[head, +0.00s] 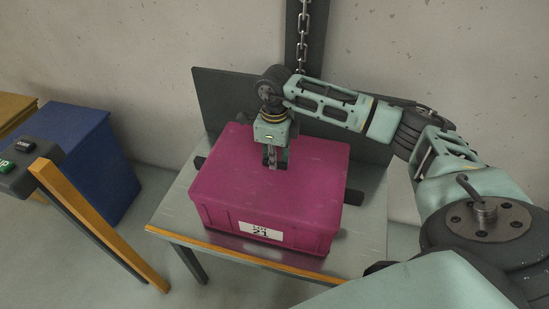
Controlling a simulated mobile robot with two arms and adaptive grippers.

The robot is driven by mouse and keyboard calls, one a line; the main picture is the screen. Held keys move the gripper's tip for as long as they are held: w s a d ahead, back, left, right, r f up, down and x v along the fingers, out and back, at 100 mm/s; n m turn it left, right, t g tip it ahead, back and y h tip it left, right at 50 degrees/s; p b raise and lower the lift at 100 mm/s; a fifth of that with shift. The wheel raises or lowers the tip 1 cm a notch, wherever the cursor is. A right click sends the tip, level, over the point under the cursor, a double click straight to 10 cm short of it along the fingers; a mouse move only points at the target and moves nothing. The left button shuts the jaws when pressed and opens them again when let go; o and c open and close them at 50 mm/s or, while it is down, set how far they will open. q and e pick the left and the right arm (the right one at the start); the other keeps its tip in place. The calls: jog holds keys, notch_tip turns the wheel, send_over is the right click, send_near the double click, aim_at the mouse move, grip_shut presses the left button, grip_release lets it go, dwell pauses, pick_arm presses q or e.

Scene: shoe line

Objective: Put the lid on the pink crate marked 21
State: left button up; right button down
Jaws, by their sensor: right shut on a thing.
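The pink crate (307,237) stands upright on a small grey table, with a white label (260,231) reading 21 on its front wall. A pink lid (315,178) covers the whole top of the crate and looks level and lined up with its edges. The seam is hard to make out, so I cannot tell whether it is fully seated. My right gripper (275,165) points down at the lid's middle, towards the back, and is shut on the lid. The part between the fingertips is too small to see clearly. My left gripper is out of view.
The table (361,235) has an orange front edge and a dark upright panel (222,100) behind the crate. A chain (303,35) hangs behind it. At left stand a blue bin (88,160) and a post with a control box (25,165).

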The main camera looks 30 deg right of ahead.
jog(key=c, duration=1.7)
grip_release()
jog(key=shift+o, duration=0.2)
jog(key=o, duration=0.3)
jog(key=shift+r, duration=0.1)
jog(key=shift+r+p, duration=2.2)
jog(key=shift+r, duration=1.25)
jog(key=shift+f, duration=0.1)
